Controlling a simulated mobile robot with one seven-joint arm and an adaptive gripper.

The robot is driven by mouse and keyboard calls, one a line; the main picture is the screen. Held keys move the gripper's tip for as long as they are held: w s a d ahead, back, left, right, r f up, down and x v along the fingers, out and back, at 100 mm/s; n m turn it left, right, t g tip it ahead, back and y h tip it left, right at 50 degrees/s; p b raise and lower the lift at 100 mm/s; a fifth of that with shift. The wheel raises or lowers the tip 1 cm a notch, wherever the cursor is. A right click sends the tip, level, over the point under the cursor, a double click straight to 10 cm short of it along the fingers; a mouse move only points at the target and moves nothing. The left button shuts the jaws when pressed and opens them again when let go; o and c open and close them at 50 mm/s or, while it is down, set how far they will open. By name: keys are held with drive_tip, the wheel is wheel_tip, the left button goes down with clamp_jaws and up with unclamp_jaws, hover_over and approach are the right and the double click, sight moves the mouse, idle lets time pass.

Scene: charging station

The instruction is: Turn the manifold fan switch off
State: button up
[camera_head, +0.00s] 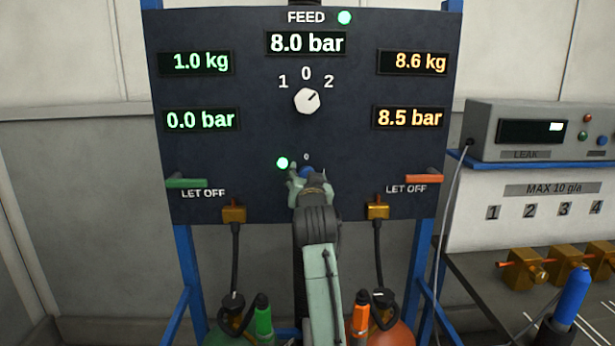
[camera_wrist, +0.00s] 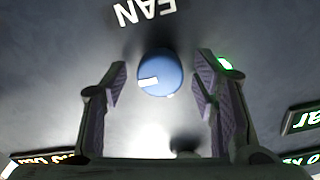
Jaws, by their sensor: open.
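The mark points to the left there, which is the panel's right. In the head view only a bit of the blue knob (camera_head: 306,172) shows, below a small 0; the rest is hidden by my gripper (camera_head: 300,175). In the wrist view my gripper (camera_wrist: 160,84) is open, with one finger on each side of the knob and gaps between. A lit green lamp (camera_wrist: 225,63) is beside the knob.
The dark panel (camera_head: 250,150) carries a white feed selector (camera_head: 307,101) above, a green let-off lever (camera_head: 187,183) at left and a red one (camera_head: 424,179) at right. Brass fittings with hoses hang below. A leak tester (camera_head: 545,130) stands on the right.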

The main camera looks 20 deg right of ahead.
drive_tip(key=shift+c, duration=0.3)
drive_tip(key=c, duration=1.1)
drive_tip(key=shift+n, duration=0.4)
drive_tip(key=shift+a+n+b, duration=0.1)
drive_tip(key=shift+n+b, duration=2)
drive_tip(key=shift+n, duration=6.4)
